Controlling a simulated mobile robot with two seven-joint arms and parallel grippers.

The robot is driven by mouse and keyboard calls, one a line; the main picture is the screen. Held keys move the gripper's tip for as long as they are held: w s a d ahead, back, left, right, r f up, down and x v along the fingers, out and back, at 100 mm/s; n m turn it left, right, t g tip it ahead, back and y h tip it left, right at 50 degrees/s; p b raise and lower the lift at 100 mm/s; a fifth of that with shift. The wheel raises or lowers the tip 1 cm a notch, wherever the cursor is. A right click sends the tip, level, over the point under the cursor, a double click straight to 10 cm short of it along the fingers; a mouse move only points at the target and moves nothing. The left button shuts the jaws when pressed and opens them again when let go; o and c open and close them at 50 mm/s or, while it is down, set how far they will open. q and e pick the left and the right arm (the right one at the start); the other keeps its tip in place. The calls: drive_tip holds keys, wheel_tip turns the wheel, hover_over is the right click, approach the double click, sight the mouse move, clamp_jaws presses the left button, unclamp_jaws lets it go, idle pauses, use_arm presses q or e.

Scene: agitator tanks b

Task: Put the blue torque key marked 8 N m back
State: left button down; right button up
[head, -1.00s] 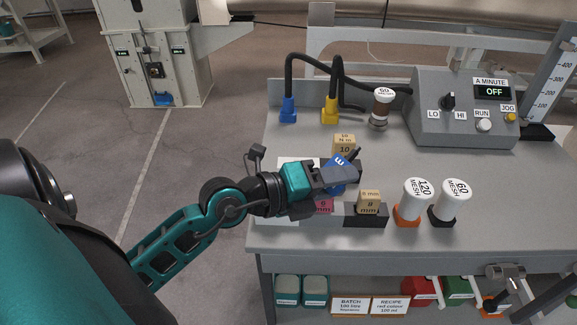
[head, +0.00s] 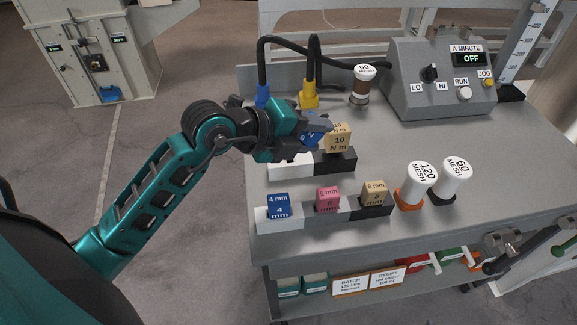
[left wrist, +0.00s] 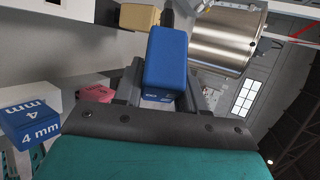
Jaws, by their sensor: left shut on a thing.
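My left gripper (head: 318,127) is shut on a blue key (head: 312,137) and holds it above the back holder, close to the left of the tan key marked 10 N m (head: 338,140). In the left wrist view the blue key (left wrist: 167,62) stands between the fingers, with a dark shank at its far end; its marking is too small to read. The back holder has a white block (head: 290,167) with no key seen on it, partly hidden by my gripper, and a black block (head: 336,162) bearing the 10 N m key. My right gripper is not in view.
The front holder row (head: 300,218) bears a blue 4 mm key (head: 278,205), a pink key (head: 328,200) and a tan 8 mm key (head: 375,193). White-topped jars (head: 418,180) stand right of it. Cables with blue and yellow plugs (head: 309,95) and a control box (head: 435,80) are behind.

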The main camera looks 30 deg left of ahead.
use_arm(q)
drive_tip(key=w+r+n+g+y, duration=0.1)
drive_tip(key=r+n, duration=0.1)
drive_tip(key=w+a+r+n+g+y+p, duration=0.1)
drive_tip(key=w+r+n+g, duration=0.1)
drive_tip(key=n, duration=0.1)
drive_tip(key=w+r+n+g, duration=0.1)
drive_tip(key=r+n+g, duration=0.1)
drive_tip(key=shift+w+a+r+n+y+p, duration=0.2)
drive_tip(key=shift+a+r+n+y+p, duration=0.1)
drive_tip(key=shift+a+n+y+p, duration=0.1)
drive_tip(key=a+r+n+g+h+p, duration=0.15)
drive_tip(key=a+r+n, duration=0.25)
drive_tip(key=r+n, duration=0.45)
drive_tip(key=shift+m, duration=0.45)
drive_tip(key=f, duration=1.9)
drive_tip(key=shift+s+d, duration=0.2)
drive_tip(key=shift+d, duration=0.05)
drive_tip(key=shift+f, duration=0.2)
drive_tip(key=c, duration=0.6)
unclamp_jaws()
drive_tip(key=shift+c, duration=0.2)
drive_tip(key=shift+r, duration=0.1)
